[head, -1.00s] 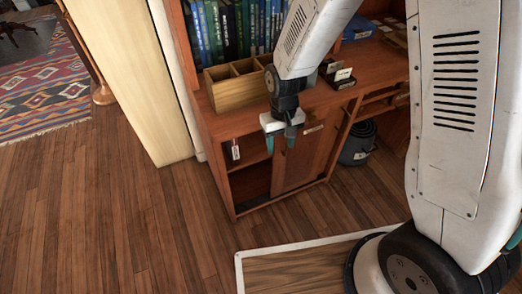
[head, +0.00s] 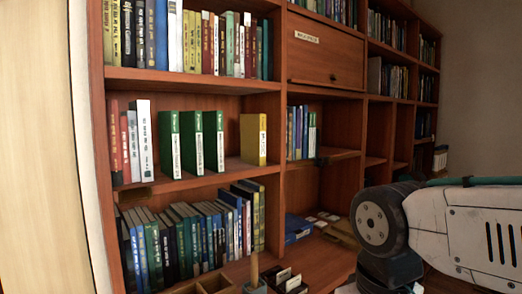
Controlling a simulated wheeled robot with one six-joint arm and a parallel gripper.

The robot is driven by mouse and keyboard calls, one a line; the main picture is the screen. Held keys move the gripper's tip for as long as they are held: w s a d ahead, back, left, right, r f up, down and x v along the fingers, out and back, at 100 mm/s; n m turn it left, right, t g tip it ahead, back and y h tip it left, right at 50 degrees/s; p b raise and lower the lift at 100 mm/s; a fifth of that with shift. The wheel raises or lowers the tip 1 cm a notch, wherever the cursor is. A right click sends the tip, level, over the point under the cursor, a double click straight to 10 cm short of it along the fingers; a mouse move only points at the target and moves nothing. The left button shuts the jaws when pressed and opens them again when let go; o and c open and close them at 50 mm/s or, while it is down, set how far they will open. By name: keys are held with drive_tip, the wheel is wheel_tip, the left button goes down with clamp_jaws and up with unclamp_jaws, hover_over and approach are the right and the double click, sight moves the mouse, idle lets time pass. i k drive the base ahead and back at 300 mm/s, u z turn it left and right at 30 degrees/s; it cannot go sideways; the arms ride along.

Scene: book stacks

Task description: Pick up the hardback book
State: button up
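Many upright books stand in the bookcase (head: 276,130), and I cannot tell which one is the hardback book. The middle left shelf holds a white book (head: 142,140) beside red and grey ones, green-and-white volumes (head: 196,142), and a yellow book (head: 253,139) standing apart to the right. The upper shelf has a mixed row of books (head: 190,40). The lower shelf has a row of blue and green books (head: 200,235). Blue items (head: 297,228) lie flat on the desk surface. My gripper is not in view; only my arm shows at the lower right.
A wooden divided box (head: 215,284) and a small card holder (head: 287,281) stand at the bottom edge. A closed cabinet door (head: 325,50) with a label is at upper centre. A pale panel (head: 35,150) stands at the left.

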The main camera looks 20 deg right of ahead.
sight(253, 126)
drive_tip(key=z, duration=0.6)
drive_tip(key=i, duration=1.05)
drive_tip(key=z, duration=0.4)
